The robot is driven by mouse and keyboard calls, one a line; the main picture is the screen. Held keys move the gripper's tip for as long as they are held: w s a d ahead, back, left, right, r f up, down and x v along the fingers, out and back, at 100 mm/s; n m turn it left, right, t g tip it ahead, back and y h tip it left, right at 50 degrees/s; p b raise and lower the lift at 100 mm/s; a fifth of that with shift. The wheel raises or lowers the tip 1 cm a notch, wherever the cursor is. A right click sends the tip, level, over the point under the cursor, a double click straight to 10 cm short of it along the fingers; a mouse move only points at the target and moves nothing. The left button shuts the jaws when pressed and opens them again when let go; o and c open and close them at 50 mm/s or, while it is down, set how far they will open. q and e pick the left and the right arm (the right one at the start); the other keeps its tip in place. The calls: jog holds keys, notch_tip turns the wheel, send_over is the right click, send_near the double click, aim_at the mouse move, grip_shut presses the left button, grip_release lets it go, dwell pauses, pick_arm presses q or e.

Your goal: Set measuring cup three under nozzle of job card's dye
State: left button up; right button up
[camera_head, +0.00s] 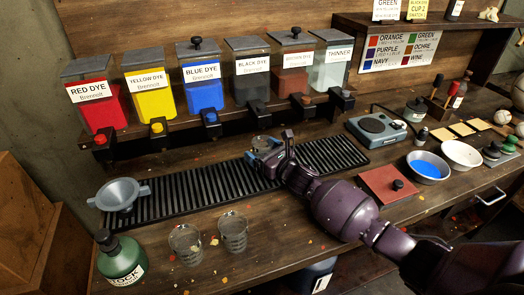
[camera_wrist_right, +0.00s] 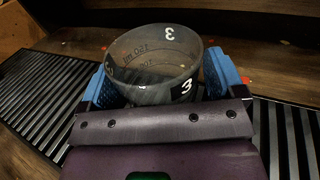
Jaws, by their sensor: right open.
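Measuring cup three (camera_wrist_right: 155,65) is clear, with "3" marks on its wall. In the wrist view it stands between the blue fingers of my right gripper (camera_wrist_right: 162,85); whether they touch it I cannot tell. In the head view the cup (camera_head: 262,142) is on the slatted drip rack (camera_head: 200,184), in front of the black dye nozzle (camera_head: 257,107). My right gripper (camera_head: 265,157) is open around it. The black dye tank (camera_head: 250,75) stands above. A yellow job card (camera_head: 417,9) on the upper shelf mentions cup 2; its small print is unclear. My left gripper is out of view.
Two other clear cups (camera_head: 186,243) (camera_head: 233,232) stand at the front, beside a green bottle (camera_head: 120,258). A scale (camera_head: 376,129) stands right of the rack. Red, yellow, blue, brown and thinner tanks line the back.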

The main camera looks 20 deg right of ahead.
jog(key=shift+r, duration=0.15)
jog(key=shift+s+d, duration=0.1)
jog(key=shift+s, duration=0.1)
jog(key=p+v, duration=0.1)
jog(key=v, duration=0.8)
jog(key=shift+s+d, duration=0.2)
jog(key=shift+s, duration=0.15)
jog(key=shift+v, duration=0.85)
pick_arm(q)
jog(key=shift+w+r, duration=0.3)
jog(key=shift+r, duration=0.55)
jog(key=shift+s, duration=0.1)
